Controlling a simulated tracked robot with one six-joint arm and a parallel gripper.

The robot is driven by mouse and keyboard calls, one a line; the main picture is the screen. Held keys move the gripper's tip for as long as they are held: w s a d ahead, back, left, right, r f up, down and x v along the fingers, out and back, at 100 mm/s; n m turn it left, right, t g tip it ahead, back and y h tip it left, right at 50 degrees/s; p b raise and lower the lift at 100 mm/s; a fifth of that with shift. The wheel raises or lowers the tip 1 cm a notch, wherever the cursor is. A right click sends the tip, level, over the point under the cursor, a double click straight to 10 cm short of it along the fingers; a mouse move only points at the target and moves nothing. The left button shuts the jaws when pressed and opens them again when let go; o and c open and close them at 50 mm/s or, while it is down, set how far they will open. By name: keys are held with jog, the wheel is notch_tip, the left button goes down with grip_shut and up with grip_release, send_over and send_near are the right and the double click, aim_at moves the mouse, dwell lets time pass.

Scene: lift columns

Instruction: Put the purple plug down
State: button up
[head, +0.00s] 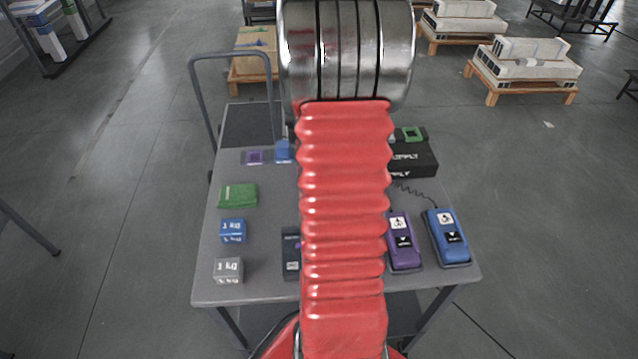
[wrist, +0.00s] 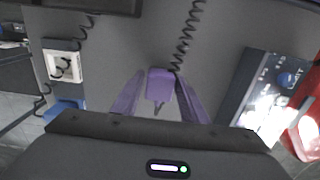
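In the wrist view the purple plug (wrist: 160,86) sits between the two fingers of my gripper (wrist: 160,92), which look closed on its sides. A dark coiled cord (wrist: 184,48) runs up from near the plug. The grey surface shows beyond it; I cannot tell how far the plug is above it. In the head view my red arm hides the gripper and plug. A purple-framed socket (head: 254,157) lies on the far left of the grey table (head: 212,285).
On the table are a blue plug (head: 283,151), green block (head: 238,195), blue weight (head: 233,231), grey weight (head: 228,270), purple pedal (head: 404,242), blue pedal (head: 447,237) and black supply box (head: 414,160). A dark box (head: 291,254) is partly hidden by my arm.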

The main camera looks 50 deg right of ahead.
jog(key=shift+o, duration=1.1)
notch_tip(320, 180, up, 12)
jog(key=shift+r, duration=0.1)
dwell(0.4)
jog(key=w+a+r+m+t+h, duration=0.15)
jog(key=a+r, duration=0.25)
jog(key=a, duration=0.5)
jog(key=w+a+r+m+t, duration=0.1)
jog(key=w+a+r+m, duration=0.15)
jog(key=a, duration=0.65)
jog(key=s+a+r+m+t, duration=0.1)
jog(key=s+a+m, duration=0.1)
jog(key=a, duration=0.7)
jog(key=s+a+r+m+t+y, duration=0.1)
jog(key=s+a, duration=0.3)
jog(key=a, duration=0.5)
jog(key=shift+r+m+t, duration=0.25)
jog(key=shift+m+t, duration=0.3)
jog(key=shift+m, duration=0.05)
